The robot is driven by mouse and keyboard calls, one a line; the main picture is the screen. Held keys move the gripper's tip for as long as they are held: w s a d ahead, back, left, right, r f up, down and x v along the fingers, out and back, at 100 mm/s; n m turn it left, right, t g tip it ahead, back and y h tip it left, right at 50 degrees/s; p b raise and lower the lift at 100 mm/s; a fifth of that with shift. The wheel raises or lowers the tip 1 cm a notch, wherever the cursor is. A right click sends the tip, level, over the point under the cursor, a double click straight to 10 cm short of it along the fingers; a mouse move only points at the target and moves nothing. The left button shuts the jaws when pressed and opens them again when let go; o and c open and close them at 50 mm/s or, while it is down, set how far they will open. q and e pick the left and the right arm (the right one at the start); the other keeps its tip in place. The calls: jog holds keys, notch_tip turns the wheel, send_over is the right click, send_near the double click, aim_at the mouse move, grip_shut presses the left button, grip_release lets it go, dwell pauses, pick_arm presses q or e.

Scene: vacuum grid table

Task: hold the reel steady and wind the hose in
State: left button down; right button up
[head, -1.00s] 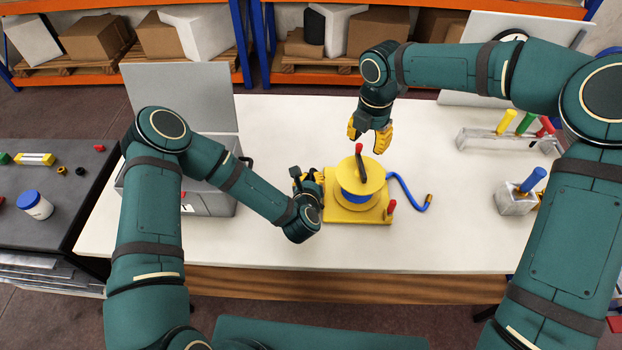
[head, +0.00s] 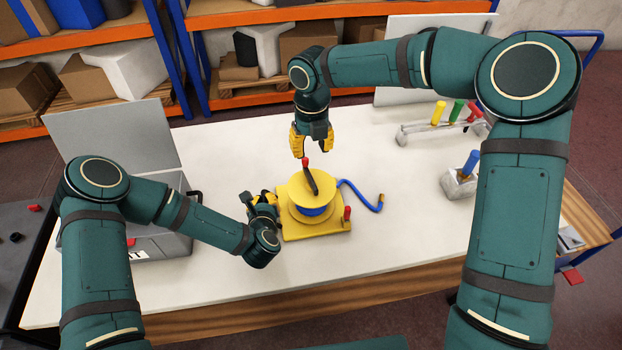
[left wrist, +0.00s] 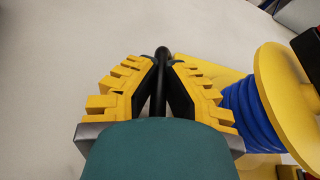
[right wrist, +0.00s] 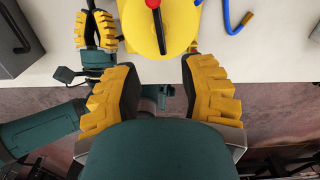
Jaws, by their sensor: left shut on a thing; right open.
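The yellow reel (head: 331,228) stands on its base on the white table, with blue hose wound under its top disc. The free blue hose (head: 362,198) curves out to the right and ends in a brass-coloured tip. A black crank arm (head: 312,182) with a red knob (head: 306,162) sits on the disc; the right wrist view shows the crank (right wrist: 160,34) too. My left gripper (head: 262,200) is shut on a black bar (left wrist: 162,60) at the reel's left side. My right gripper (head: 311,149) is open and empty, its fingers pointing down near the red knob, apart from it.
A grey open case (head: 165,243) stands at the left of the table. A rack with coloured handles (head: 440,130) and a metal block with a blue handle (head: 460,182) stand at the right. The table in front of the reel is clear.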

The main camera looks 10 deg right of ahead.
aim_at(311, 179)
notch_tip(311, 179, down, 12)
dwell(0.5)
grip_shut()
